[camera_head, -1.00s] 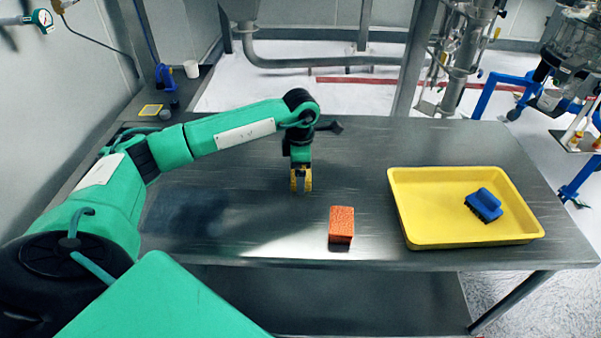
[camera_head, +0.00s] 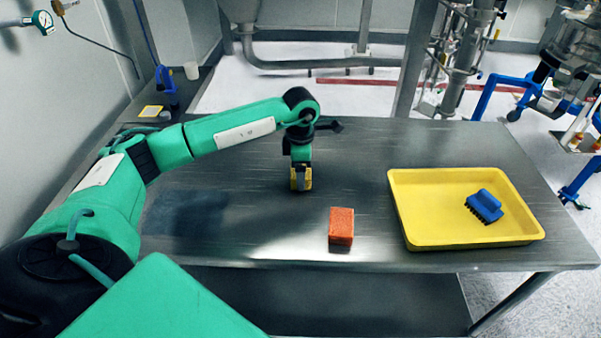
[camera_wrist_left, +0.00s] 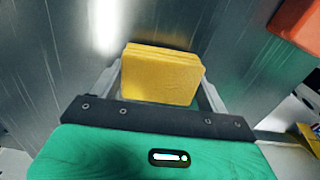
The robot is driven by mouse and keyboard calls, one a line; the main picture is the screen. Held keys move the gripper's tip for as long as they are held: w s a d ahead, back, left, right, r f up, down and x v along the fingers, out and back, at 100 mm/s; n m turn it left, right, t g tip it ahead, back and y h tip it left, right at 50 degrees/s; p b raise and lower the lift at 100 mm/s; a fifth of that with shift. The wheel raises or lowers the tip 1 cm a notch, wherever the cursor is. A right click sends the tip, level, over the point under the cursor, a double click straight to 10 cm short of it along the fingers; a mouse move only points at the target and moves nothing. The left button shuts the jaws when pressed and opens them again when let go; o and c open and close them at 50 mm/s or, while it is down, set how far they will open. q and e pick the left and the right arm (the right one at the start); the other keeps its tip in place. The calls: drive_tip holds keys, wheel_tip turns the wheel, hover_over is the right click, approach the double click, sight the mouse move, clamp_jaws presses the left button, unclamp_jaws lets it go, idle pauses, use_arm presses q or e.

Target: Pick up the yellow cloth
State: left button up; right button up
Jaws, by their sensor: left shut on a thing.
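The yellow cloth (camera_wrist_left: 162,74) is a small folded block with visible layers at its top edge in the left wrist view. My left gripper (camera_wrist_left: 160,85) is shut on it, with one finger against each side. In the head view the cloth (camera_head: 306,181) shows at the tip of my left gripper (camera_head: 301,180), which points down over the middle of the metal table. I cannot tell whether the cloth touches the table or is slightly above it. My right gripper is not in view.
The metal table (camera_head: 240,225) holds an orange sponge (camera_head: 341,226) near its front edge. A yellow tray (camera_head: 425,235) with a blue brush (camera_head: 485,205) stands to the right. The table's left part is clear.

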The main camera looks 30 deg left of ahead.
use_arm(q)
wheel_tip(320, 180, up, 3)
wheel_tip(320, 180, up, 16)
drive_tip(key=b, duration=0.2)
drive_tip(key=shift+o, duration=1)
drive_tip(key=shift+f, duration=0.15)
drive_tip(key=shift+c, duration=0.4)
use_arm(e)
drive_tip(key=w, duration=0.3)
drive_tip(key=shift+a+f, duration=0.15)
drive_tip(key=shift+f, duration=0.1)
